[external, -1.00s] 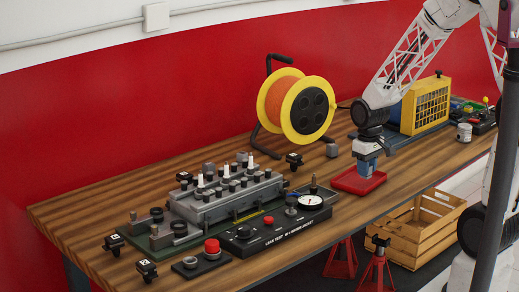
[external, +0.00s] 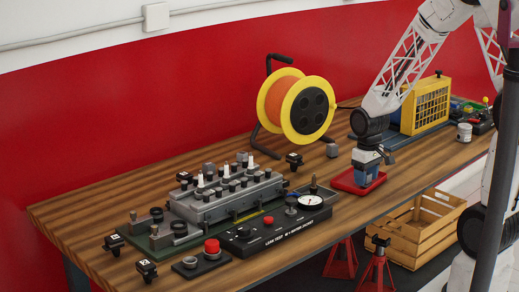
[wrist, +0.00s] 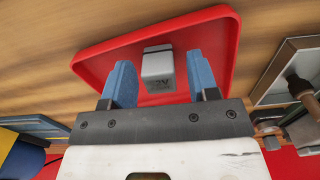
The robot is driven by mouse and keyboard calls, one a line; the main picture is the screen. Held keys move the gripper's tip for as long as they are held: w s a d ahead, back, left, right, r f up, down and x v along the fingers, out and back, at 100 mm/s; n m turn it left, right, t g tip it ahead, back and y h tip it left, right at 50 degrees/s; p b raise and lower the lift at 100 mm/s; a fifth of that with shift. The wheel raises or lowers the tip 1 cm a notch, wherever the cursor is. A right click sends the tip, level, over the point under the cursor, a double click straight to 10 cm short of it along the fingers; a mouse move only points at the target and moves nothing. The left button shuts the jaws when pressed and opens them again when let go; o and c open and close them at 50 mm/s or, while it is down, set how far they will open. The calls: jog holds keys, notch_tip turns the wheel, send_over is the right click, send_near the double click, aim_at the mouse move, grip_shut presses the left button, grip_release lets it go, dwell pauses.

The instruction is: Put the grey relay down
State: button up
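The grey relay (wrist: 158,66) is a small block with dark lettering on one face. In the wrist view it sits in the red tray (wrist: 95,64), between my blue fingers with a visible gap on each side. My gripper (wrist: 160,82) is open around it and does not appear to touch it. In the external view my gripper (external: 367,178) is low over the red tray (external: 345,183); the relay is hidden there behind the fingers.
A black leak tester with a gauge (external: 311,201) and an engine block (external: 225,200) stand left of the tray. A yellow-grilled unit (external: 427,106) stands to the right.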

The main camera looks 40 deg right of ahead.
jog(key=shift+r, duration=0.1)
notch_tip(320, 180, up, 12)
dwell(0.9)
dwell(0.4)
jog(key=shift+r, duration=0.15)
jog(key=s+a+r+t, duration=0.1)
jog(key=s+a+r, duration=0.1)
jog(key=s+r, duration=0.2)
jog(key=s+a+r, duration=0.2)
jog(key=s+r, duration=0.2)
jog(key=s, duration=0.5)
jog(key=s+a+r+t, duration=0.1)
jog(key=s+a+r, duration=0.2)
jog(key=s, duration=0.4)
jog(key=shift+s+r+t, duration=0.3)
jog(key=shift+r, duration=0.4)
